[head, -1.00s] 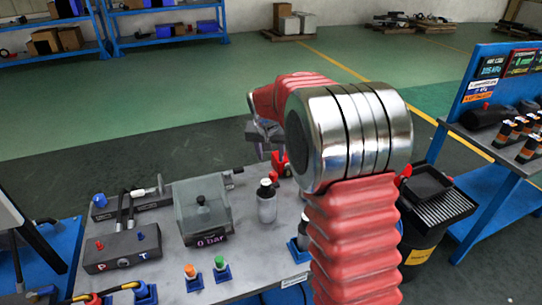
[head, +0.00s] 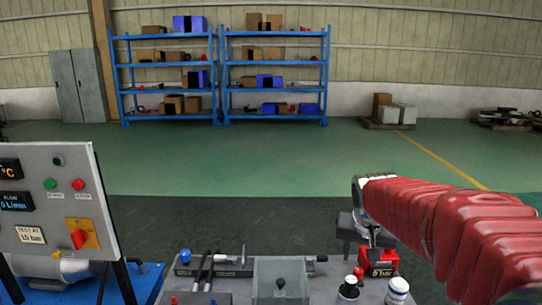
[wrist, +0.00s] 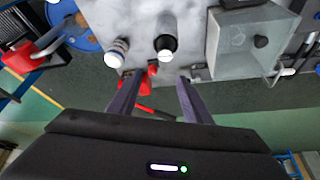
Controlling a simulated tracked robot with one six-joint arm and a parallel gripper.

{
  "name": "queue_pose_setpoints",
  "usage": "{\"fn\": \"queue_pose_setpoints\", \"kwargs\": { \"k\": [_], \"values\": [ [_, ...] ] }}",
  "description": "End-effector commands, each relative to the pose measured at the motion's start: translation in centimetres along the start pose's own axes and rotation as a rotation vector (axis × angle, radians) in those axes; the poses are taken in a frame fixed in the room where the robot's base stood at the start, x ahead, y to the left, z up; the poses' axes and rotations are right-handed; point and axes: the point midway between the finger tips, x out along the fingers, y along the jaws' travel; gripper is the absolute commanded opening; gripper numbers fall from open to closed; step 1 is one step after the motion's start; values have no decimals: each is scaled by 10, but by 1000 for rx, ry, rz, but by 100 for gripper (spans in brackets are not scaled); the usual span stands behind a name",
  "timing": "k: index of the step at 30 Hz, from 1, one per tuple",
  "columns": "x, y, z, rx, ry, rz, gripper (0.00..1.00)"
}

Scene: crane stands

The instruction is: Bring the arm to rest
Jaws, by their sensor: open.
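My red-sleeved arm (head: 450,225) reaches in from the right of the head view. My gripper (head: 362,232) is at its end, over the far side of the workbench. In the wrist view my gripper (wrist: 159,78) has two dark fingers apart, with nothing held between them. A red box (head: 378,268) shows just below and beyond the gripper in the head view; it is partly hidden behind the fingers. Red parts also show between and near the fingers in the wrist view.
A dark-capped bottle (head: 349,289), a white bottle (head: 397,291) and a clear-walled box (head: 281,278) stand on the bench. A control panel (head: 58,200) rises at left. Blue shelves (head: 221,75) stand far back. Green floor (head: 240,165) between is open.

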Motion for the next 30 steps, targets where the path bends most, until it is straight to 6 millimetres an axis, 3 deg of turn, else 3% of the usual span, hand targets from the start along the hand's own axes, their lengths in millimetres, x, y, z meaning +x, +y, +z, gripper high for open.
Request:
{"fn": "queue_pose_setpoints", "kwargs": {
  "k": [6, 15, 30],
  "values": [
    [-37, 2, 39, -53, 12, -25, 45],
    [-75, 6, 96, -128, 29, -61, 45],
    [-108, 17, 198, -255, 60, -120, 45]
  ]
}}
